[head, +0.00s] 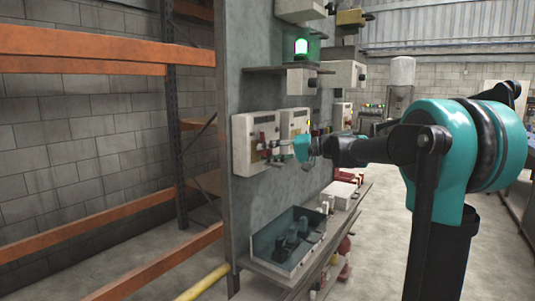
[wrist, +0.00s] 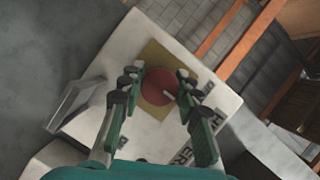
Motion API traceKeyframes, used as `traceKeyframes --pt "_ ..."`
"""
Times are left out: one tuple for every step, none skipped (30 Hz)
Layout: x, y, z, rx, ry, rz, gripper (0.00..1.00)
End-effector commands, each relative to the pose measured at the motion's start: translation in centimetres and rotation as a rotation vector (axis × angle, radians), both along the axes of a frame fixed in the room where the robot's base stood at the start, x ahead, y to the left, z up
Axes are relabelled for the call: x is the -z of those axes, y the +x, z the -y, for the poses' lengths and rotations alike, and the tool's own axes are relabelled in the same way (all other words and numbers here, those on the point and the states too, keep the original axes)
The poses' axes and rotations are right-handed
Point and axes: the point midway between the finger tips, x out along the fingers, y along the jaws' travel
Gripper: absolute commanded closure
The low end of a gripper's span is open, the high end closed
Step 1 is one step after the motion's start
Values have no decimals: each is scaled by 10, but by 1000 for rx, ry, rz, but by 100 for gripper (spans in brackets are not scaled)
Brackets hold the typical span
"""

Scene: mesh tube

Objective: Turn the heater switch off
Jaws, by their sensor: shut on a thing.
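The heater switch is a round red knob (wrist: 159,88) on a yellow plate (wrist: 150,58), fixed to a pale box (wrist: 185,47). A short white mark on the knob points to the lower right in the wrist view. Lettering on the box is partly covered; "H" and "ER" can be read. My gripper (wrist: 157,82) has one finger on each side of the knob and is shut on it. In the head view my gripper (head: 274,147) reaches the leftmost pale box (head: 241,148) on the panel; the knob is hard to make out there.
A second pale box (head: 293,121) is just right of the first. A shelf below carries an open grey-green bin (head: 262,243). A green lamp (head: 301,46) glows above. Orange rack beams (head: 110,225) stand to the left.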

Motion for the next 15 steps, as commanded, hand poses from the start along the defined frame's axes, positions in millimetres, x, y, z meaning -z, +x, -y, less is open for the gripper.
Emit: traceKeyframes --pt "-1 2 0 4 2 2 96" --pt "-1 2 0 4 2 2 96" --pt "-1 2 0 4 2 2 96" --pt "-1 2 0 4 2 2 96" --pt "-1 2 0 4 2 2 96" --pt "-1 2 0 4 2 2 96" --pt "-1 2 0 4 2 2 96" --pt "-1 2 0 4 2 2 96" --pt "-2 2 0 4 2 1 96" --pt "-2 2 0 4 3 1 96" --pt "-2 2 0 4 3 1 65" --pt "-2 2 0 4 3 1 60" --pt "-2 2 0 4 3 1 56" --pt "-1 2 0 4 3 1 53" --pt "-1 2 0 3 2 1 48"
